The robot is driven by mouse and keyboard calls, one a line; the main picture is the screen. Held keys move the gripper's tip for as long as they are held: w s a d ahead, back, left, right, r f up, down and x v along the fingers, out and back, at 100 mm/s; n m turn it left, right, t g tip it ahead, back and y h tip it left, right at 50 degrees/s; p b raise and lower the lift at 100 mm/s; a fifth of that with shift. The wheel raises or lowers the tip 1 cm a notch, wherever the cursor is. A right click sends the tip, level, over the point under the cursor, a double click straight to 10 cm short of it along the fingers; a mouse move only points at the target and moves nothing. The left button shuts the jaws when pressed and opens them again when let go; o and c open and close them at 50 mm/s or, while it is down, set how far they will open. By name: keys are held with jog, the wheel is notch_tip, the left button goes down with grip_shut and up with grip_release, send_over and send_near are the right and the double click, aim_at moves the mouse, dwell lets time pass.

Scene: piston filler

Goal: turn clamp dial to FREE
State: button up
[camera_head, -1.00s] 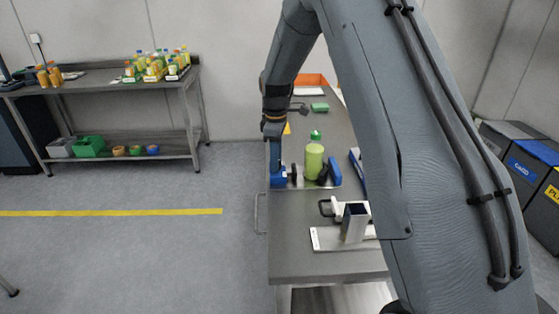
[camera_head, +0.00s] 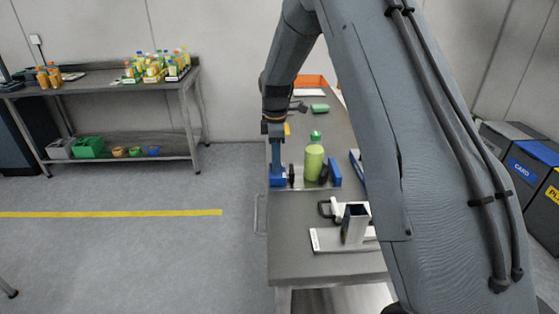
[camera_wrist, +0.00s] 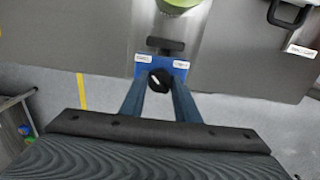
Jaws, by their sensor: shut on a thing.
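The clamp dial (camera_wrist: 160,80) is a black knob with a white mark slanting to the upper left. It sits on a blue block (camera_wrist: 163,66), which bears two white labels too small to read. My gripper (camera_wrist: 160,92) is shut on the dial, one finger on each side. In the head view, my gripper (camera_head: 276,160) reaches down to the blue block (camera_head: 278,181) at the table's left edge.
A white base with a metal post (camera_head: 354,222) stands nearer on the table (camera_head: 300,262). An orange tray (camera_head: 312,81) and a green item (camera_head: 320,107) lie at the back. A side bench (camera_head: 100,88) with bottles stands left across open floor.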

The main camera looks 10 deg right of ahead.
jog(key=o, duration=1)
jog(key=shift+s+a, duration=0.2)
jog(key=shift+a, duration=0.2)
jog(key=shift+o, duration=0.2)
jog(key=shift+d, duration=0.2)
jog(key=shift+w, duration=0.1)
jog(key=shift+r+b, duration=1.05)
jog(key=shift+r, duration=2.9)
jog(key=s+f+m, duration=0.3)
jog(key=s+m, duration=0.5)
jog(key=s, duration=0.7)
jog(key=s+d+f+m+t, duration=0.1)
jog(key=s+f+m, duration=0.2)
jog(key=s+m, duration=0.4)
jog(key=s, duration=0.9)
jog(key=shift+s+d+m, duration=0.2)
jog(key=shift+s+m, duration=0.1)
jog(key=shift+m, duration=0.1)
